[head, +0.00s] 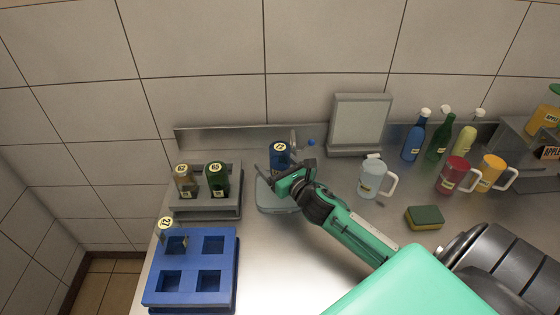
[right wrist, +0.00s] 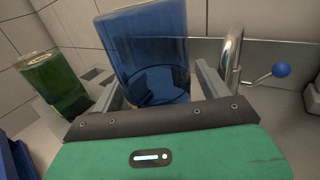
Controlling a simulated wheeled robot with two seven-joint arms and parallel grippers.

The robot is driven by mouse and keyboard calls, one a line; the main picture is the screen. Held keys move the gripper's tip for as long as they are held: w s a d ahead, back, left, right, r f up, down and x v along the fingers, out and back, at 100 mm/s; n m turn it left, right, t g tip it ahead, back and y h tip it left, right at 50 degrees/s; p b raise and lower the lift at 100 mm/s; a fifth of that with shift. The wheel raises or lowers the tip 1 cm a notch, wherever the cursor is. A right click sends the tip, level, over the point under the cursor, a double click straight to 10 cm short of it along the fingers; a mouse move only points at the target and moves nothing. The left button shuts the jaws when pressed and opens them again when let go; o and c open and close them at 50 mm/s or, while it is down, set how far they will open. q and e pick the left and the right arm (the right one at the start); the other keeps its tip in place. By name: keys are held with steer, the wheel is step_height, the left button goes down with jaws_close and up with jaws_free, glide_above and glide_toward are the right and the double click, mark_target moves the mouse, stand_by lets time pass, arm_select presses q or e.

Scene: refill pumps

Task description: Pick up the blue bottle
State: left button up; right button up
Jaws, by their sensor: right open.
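The blue bottle (head: 279,154) has a round white label on top that seems to read 72. It stands on or just over a grey pad (head: 277,207) near the back wall. My right gripper (head: 280,169) is at this bottle, with its jaws open. In the right wrist view the translucent blue bottle (right wrist: 145,45) is between the two fingers (right wrist: 160,88), with a gap visible on the left side. The lower front of the bottle is partly hidden by the gripper. My left gripper is not in view.
A grey rack (head: 207,209) with brown (head: 185,181) and green (head: 218,179) bottles stands left. A tap (right wrist: 233,58) stands close right of the gripper. Mugs, spray bottles and a sponge (head: 425,217) are further right.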

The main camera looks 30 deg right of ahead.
steer(key=c, duration=1.1)
steer(key=shift+r, duration=0.1)
steer(key=shift+c, duration=0.2)
